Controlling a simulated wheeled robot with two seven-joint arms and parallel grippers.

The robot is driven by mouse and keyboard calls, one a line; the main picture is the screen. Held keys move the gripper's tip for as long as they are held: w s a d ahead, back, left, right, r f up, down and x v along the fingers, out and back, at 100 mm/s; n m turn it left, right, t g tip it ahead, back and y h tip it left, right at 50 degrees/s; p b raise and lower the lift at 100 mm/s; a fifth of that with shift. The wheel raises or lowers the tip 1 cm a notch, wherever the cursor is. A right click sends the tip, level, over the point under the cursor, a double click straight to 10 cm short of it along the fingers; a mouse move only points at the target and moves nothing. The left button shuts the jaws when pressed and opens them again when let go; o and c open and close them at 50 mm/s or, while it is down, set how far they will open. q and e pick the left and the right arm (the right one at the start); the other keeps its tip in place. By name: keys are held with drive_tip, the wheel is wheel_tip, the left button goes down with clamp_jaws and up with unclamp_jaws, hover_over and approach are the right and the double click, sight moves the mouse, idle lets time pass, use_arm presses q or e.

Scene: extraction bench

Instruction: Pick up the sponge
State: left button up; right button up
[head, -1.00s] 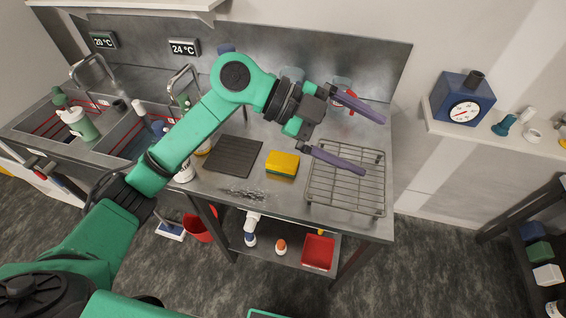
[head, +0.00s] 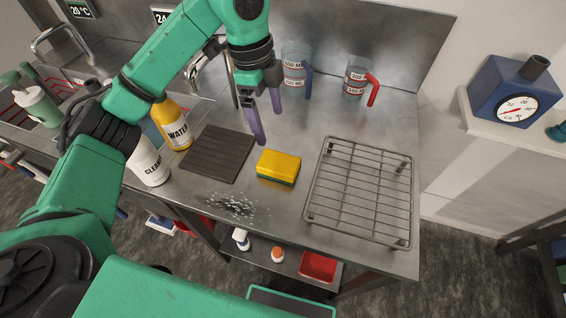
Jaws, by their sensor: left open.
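The sponge (head: 279,166) is yellow on top with a dark green underside. It lies flat on the steel bench (head: 310,125), between a dark ribbed mat and a wire rack. My left gripper (head: 268,127) points down, with its purple fingers apart and nothing between them. It is above and behind the sponge in the head view, and its near fingertip shows a little up and left of the sponge, not touching it. My right gripper is not in view.
A dark ribbed mat (head: 218,154) lies left of the sponge and a wire rack (head: 361,190) right. Two measuring jugs, one with a blue handle (head: 296,66) and one red-handled (head: 357,80), stand behind. A water bottle (head: 172,124) and cleaner bottle (head: 148,162) stand left. Shiny debris (head: 238,206) lies in front.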

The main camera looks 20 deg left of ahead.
sight(279, 162)
use_arm(q)
drive_tip(key=f+p, duration=0.1)
drive_tip(key=f, duration=0.3)
drive_tip(key=d+f+p, duration=0.1)
drive_tip(key=f+p, duration=0.1)
drive_tip(key=f, duration=0.3)
drive_tip(key=d+f+p, duration=0.1)
drive_tip(key=f+p, duration=0.1)
drive_tip(key=f, duration=0.3)
drive_tip(key=shift+s+f, duration=0.15)
drive_tip(key=shift+f, duration=0.3)
drive_tip(key=c, duration=1.2)
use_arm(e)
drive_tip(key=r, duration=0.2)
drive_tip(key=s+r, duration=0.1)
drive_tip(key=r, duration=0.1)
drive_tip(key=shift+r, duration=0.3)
